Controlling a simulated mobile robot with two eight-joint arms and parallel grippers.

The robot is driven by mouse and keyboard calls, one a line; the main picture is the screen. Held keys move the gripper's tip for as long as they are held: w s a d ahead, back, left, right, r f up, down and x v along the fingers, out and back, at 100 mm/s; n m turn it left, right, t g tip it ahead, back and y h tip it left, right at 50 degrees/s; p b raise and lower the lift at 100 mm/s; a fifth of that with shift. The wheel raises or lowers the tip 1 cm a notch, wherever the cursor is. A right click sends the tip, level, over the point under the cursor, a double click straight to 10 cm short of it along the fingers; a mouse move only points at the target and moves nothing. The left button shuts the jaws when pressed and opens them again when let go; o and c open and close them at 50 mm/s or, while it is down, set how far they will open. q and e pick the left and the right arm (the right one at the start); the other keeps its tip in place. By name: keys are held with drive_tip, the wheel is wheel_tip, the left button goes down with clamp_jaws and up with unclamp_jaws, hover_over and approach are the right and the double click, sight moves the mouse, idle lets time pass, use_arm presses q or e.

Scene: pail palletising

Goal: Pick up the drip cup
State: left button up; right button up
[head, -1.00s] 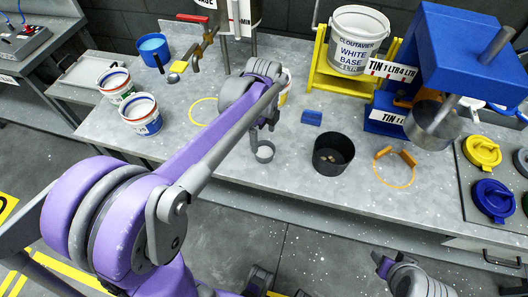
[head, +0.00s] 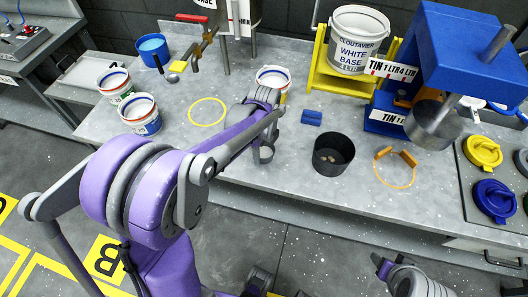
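The drip cup (head: 265,157) is a small grey cup on the grey bench, left of the black pot, in the head view. My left gripper (head: 262,145) is down at the cup, and its fingers cover much of it. I cannot tell whether the fingers are closed on the cup or only around it. The cup seems to stand on the bench. My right gripper (head: 383,265) is low at the bottom edge, in front of the bench and away from the cup. Its finger gap is not clear.
A black pot (head: 333,154) stands right of the cup, with a blue block (head: 311,118) behind it. A white tin (head: 276,76) stands behind my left gripper. Bench is clear around the yellow ring (head: 207,112).

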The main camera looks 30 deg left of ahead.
use_arm(q)
drive_tip(key=c, duration=0.9)
drive_tip(key=shift+r, duration=0.1)
